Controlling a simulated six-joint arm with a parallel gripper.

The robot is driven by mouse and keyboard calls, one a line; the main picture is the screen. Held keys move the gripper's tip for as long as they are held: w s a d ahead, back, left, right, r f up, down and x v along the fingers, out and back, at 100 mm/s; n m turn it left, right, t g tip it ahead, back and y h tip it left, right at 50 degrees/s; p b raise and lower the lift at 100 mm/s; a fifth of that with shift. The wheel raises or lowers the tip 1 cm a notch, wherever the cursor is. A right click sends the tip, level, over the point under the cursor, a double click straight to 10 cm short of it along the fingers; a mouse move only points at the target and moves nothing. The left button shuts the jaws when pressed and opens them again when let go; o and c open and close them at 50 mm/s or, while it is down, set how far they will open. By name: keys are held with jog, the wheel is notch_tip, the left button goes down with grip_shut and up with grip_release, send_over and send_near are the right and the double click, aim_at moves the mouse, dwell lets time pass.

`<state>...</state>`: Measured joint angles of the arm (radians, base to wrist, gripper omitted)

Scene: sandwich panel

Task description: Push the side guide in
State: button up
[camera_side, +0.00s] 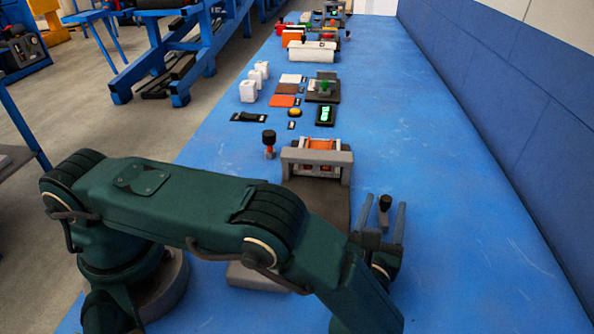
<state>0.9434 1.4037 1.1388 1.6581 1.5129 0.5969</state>
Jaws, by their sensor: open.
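A dark grey machine with a light grey arch (317,157) and orange parts under it stands on the blue table, partly hidden behind my arm. An upright post with a black knob (385,203) stands to its right; it looks like a side guide handle, but I cannot be sure. A similar black-knobbed post (268,138) with an orange stem stands to the left of the arch. My gripper (382,209) is open at the right of the machine. Its two fingers appear on either side of the right knob; contact is not clear.
Beyond the machine lie a lit green display (325,115), a green button on a dark base (324,89), orange and brown slabs (283,100) and white containers (248,91). A blue wall (480,100) runs along the right. The table's right side (460,230) is clear.

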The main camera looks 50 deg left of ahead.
aim_at(385, 202)
jog(key=shift+x, duration=1.55)
grip_shut()
